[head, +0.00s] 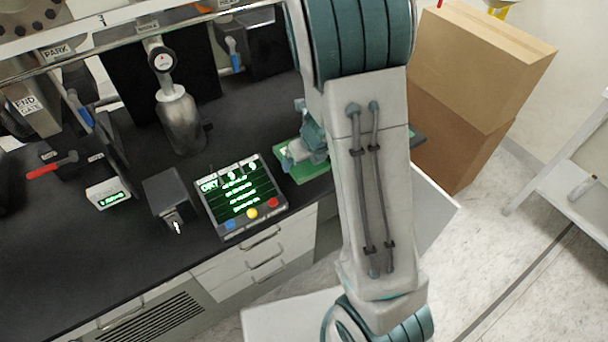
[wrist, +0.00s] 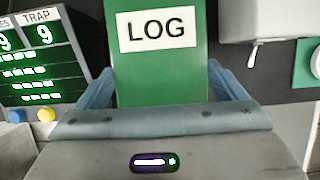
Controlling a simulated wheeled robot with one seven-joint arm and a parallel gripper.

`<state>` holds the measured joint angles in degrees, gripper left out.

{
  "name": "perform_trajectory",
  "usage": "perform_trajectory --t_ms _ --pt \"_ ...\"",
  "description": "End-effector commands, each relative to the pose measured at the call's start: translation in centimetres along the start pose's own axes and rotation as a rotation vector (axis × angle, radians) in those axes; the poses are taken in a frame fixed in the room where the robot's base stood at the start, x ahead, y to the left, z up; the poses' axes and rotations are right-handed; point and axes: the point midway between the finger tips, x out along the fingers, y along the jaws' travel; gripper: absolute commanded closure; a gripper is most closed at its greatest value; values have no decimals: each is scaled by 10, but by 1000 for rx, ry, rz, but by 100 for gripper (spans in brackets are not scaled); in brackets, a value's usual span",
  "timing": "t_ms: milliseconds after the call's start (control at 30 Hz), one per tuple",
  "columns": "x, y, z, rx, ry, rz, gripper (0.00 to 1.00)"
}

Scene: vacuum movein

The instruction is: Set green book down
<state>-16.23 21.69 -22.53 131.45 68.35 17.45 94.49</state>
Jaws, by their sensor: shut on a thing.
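The green book (wrist: 155,75) has a white label reading "LOG" and fills the upper middle of the wrist view. My gripper (wrist: 165,90) is shut on it, with one blue-grey finger on each side. In the head view the green book (head: 304,168) shows beside my arm at the right end of the black bench top (head: 130,215). The gripper in the head view is partly hidden by my arm. I cannot tell whether the book touches the bench top.
A display panel (head: 240,195) with green text and coloured buttons stands just left of the book. A dark grey block (head: 172,197) and a metal cylinder (head: 180,120) stand farther left. Cardboard boxes (head: 465,100) are stacked at the right. Bare bench lies behind the panel.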

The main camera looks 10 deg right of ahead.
Motion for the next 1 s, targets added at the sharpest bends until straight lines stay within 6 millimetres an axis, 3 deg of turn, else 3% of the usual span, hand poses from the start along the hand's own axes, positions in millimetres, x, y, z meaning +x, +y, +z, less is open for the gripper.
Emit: perform_trajectory --t_ms 33,233,500,933,967,1000 --pt "11 0 -5 3 0 0 38" --pt "22 -1 -9 0 -1 1 38" --pt "52 -1 -22 1 0 0 38" --pt "56 -1 -24 0 -1 0 38" --pt "56 -1 -24 0 0 0 7" --pt "55 -1 -23 0 0 0 0"
